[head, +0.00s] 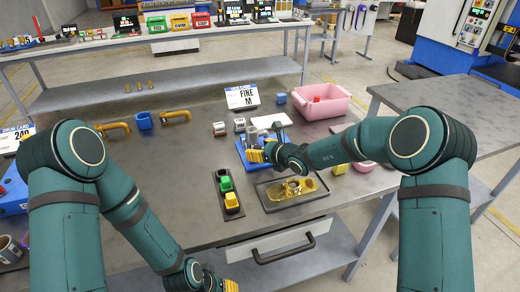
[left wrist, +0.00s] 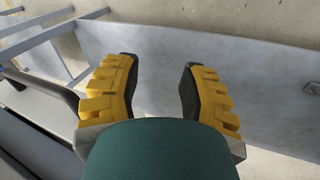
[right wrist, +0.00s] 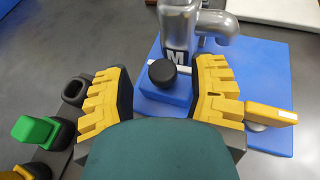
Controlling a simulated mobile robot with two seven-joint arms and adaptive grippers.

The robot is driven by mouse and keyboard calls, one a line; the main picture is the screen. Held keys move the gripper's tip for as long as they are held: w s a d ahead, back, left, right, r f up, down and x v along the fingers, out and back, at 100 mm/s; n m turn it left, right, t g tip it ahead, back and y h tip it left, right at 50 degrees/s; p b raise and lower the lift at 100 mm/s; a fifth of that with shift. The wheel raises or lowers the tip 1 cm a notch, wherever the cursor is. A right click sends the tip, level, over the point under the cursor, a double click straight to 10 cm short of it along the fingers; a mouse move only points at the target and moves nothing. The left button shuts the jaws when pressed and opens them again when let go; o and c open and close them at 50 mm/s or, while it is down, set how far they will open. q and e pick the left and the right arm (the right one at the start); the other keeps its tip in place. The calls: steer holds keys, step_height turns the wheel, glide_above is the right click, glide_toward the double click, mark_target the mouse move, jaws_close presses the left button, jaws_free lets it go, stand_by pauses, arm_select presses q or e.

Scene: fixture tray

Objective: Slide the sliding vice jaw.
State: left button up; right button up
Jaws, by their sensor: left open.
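The blue vice (head: 243,161) stands near the middle of the table; its flat base (right wrist: 275,80) fills the upper right of the right wrist view. On it, a raised blue block with a black round knob (right wrist: 162,72) looks like the sliding jaw. A grey metal part marked M (right wrist: 180,30) stands just behind the knob. My right gripper (right wrist: 165,82) is open, with the knob between its fingers and gaps on both sides; contact with the block is unclear. My left gripper (left wrist: 160,68) is open and empty, low by the table's front edge.
A pink bin (head: 318,103) stands behind. A drawer handle (head: 284,250) juts from the table front.

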steer(key=shift+d+r, duration=0.1)
steer(key=shift+s+d+r, duration=0.15)
steer(key=shift+s+d, duration=0.05)
steer(key=v, duration=1.1)
steer(key=shift+s, duration=0.2)
steer(key=shift+d, duration=0.1)
